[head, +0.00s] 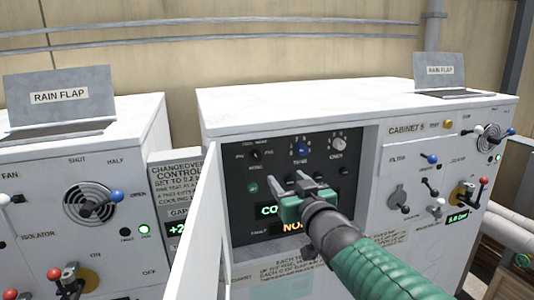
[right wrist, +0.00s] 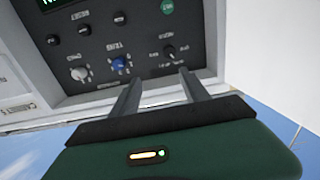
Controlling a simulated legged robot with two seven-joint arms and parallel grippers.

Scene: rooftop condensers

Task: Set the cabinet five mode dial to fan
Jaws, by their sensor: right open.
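Cabinet five (head: 430,165) stands on the right, with a dark recessed control panel (head: 240,215). The mode dial (head: 255,155), a small black knob, is at the panel's upper left. It also shows upside down in the right wrist view (right wrist: 170,52); its pointer is too small to read surely. My right gripper (head: 290,182) is open and empty in front of the panel, below the dial in the head view. In the right wrist view its two fingers (right wrist: 158,82) point toward the dial, apart from it. My left gripper is not in view.
My gripper partly hides a green display (head: 268,210) and an amber one (head: 293,226). A white open door (head: 197,230) stands left of the panel.

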